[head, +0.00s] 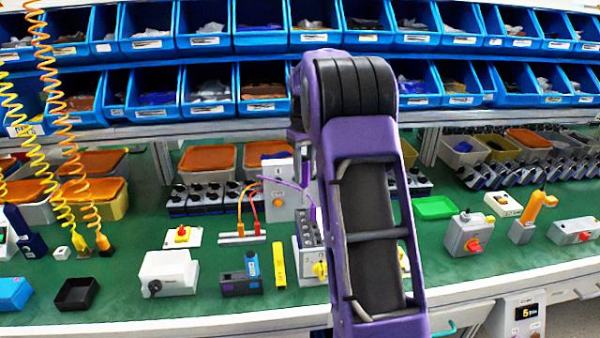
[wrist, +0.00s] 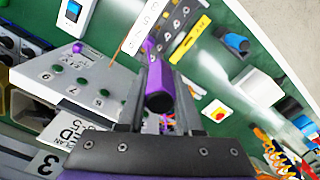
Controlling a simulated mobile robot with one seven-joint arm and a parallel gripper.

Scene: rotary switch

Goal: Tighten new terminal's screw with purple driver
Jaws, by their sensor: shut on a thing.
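My gripper (wrist: 155,68) is shut on the purple driver (wrist: 158,90) in the wrist view. The driver's dark round end faces the camera, and its tip is hidden beyond the handle. Beyond the fingers, at the top, is a grey numbered block (wrist: 150,14), with a strip of terminals (wrist: 182,14) beside it. In the head view a switch unit (head: 308,238) with dark terminals and a yellow knob (head: 320,269) stands just left of my arm. I cannot tell which terminal is the new one, or whether the driver touches a screw.
In the head view, a yellow block (head: 279,264), a dark box (head: 241,284) and a white box (head: 168,272) stand left of the unit. Blue bins (head: 205,92) line the back.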

